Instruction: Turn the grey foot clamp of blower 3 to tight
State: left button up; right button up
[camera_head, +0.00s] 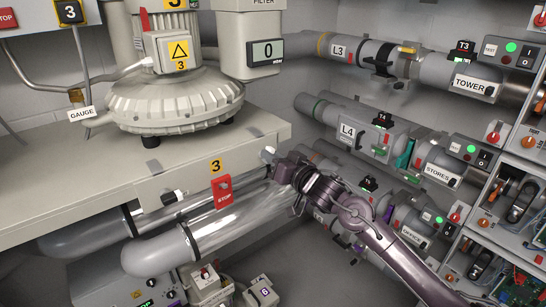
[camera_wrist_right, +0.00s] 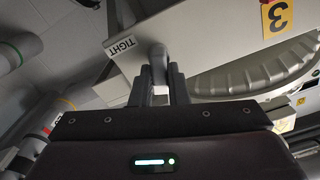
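Blower 3 (camera_head: 175,100) stands on a pale bench, with its round ribbed housing at the back. A small grey foot clamp (camera_head: 268,152) sits at the bench's right front corner. My right gripper (camera_head: 275,165) reaches it from the right. In the right wrist view, the grey clamp lever (camera_wrist_right: 158,56) stands between my two dark fingers (camera_wrist_right: 163,82), which appear to touch it on both sides. A TIGHT label (camera_wrist_right: 121,46) is on the pale surface just left of the lever. My left gripper is not in view.
Pipes labelled L3 (camera_head: 339,50) and L4 (camera_head: 348,131) lie behind my arm. A control rack (camera_head: 515,190) stands at right.

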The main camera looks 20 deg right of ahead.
grip_shut()
jog(key=shift+w+d+f+m+p, duration=0.1)
jog(key=shift+f+m+p, duration=0.1)
jog(key=shift+m+p, duration=2.05)
jog(key=shift+s+d+f+m+p, duration=0.1)
jog(key=shift+d+f+m+p, duration=0.05)
jog(key=shift+m+p, duration=2.05)
jog(key=shift+w+d+f+m+p, duration=0.1)
jog(key=shift+f+m+p, duration=0.1)
jog(key=shift+m+p, duration=2)
jog(key=shift+f+m, duration=0.1)
jog(key=shift+m, duration=0.35)
jog(key=o, duration=0.8)
grip_release()
jog(key=shift+d, duration=0.1)
